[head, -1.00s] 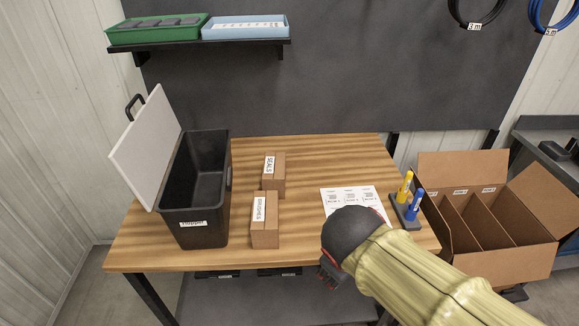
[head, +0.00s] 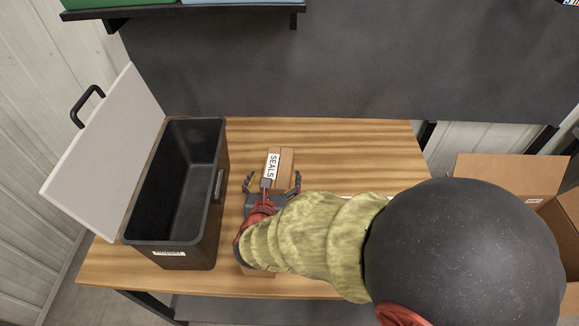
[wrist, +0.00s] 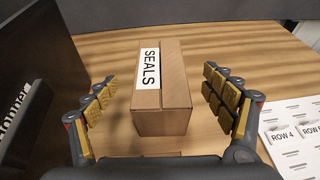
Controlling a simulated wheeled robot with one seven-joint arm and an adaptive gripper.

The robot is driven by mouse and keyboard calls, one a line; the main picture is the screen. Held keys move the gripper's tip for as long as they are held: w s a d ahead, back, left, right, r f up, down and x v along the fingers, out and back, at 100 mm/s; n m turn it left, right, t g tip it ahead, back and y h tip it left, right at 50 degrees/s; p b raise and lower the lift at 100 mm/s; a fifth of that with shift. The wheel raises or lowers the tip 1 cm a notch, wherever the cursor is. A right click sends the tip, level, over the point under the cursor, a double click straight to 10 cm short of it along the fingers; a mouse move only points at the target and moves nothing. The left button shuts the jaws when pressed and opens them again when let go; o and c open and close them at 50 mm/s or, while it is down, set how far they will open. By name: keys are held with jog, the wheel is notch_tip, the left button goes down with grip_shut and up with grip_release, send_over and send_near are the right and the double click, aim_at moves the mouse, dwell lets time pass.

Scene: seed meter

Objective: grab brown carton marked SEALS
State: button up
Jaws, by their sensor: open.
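The brown carton marked SEALS (head: 286,161) stands on the wooden table, right of the black bin. In the wrist view the carton (wrist: 174,88) sits upright between my spread fingers, its white label on the top left. My gripper (wrist: 166,97) is open, with one finger on each side of the carton and a visible gap on both sides. In the head view my gripper (head: 272,184) is at the carton's near side, and my arm hides part of the table in front.
A black open bin (head: 215,188) with a raised white lid (head: 105,150) stands close on the left. A printed sheet (wrist: 292,135) lies on the right. A cardboard box (head: 505,175) is beyond the table's right end. The second carton (head: 262,271) is mostly behind my arm.

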aim_at(278, 165)
jog(key=b+x, duration=0.2)
jog(key=x, duration=0.5)
jog(key=shift+w+f+b, duration=0.2)
jog(key=shift+w+b, duration=0.1)
jog(key=shift+b, duration=0.1)
jog(key=shift+r, duration=0.1)
jog(key=c, duration=1.7)
